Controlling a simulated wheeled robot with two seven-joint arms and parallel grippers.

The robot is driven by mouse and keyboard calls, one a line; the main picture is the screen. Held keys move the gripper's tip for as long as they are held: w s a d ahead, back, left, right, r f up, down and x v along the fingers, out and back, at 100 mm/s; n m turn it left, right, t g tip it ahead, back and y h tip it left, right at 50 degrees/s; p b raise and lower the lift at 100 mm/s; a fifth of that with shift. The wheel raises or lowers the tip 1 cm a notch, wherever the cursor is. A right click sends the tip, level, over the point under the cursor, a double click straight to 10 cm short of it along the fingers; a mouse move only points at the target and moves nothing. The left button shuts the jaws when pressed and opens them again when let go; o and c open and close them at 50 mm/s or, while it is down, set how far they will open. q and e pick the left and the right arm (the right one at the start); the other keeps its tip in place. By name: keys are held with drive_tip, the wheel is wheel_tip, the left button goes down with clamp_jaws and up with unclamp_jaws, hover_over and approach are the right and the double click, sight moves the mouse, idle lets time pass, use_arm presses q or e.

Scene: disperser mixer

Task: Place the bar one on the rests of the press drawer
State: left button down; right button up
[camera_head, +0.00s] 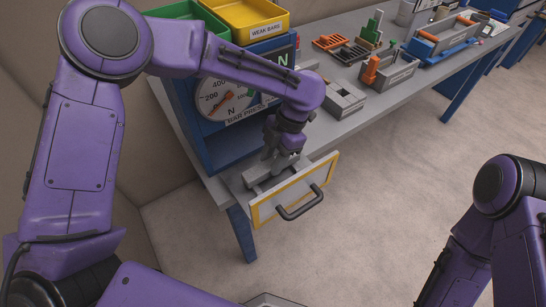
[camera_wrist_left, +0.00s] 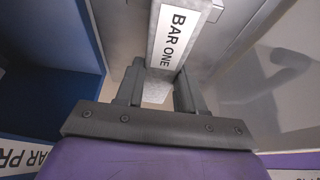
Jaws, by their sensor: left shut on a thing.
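The press drawer (camera_head: 322,176) is pulled out of the press, with a yellow-edged front panel and a dark handle. My left gripper (camera_head: 270,158) reaches down from above into the open drawer. It is shut on bar one (camera_wrist_left: 172,38), a grey bar with a white label reading "BAR ONE" in the left wrist view. In the head view the bar is mostly hidden by the fingers. Grey blocks (camera_head: 255,177) show inside the drawer near the fingertips. I cannot tell whether the bar touches the rests. My right gripper is out of view.
The blue bar press (camera_head: 215,155) with a round dial stands behind the drawer. A green tray (camera_head: 180,10) and a yellow tray (camera_head: 245,14) marked "WEAK BARS" sit on top. Grey blocks (camera_head: 343,100) and several fixtures occupy the bench (camera_head: 400,98).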

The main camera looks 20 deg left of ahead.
use_arm(q)
drive_tip(key=c, duration=0.7)
unclamp_jaws()
drive_tip(key=v, duration=1.2)
drive_tip(key=shift+r, duration=0.1)
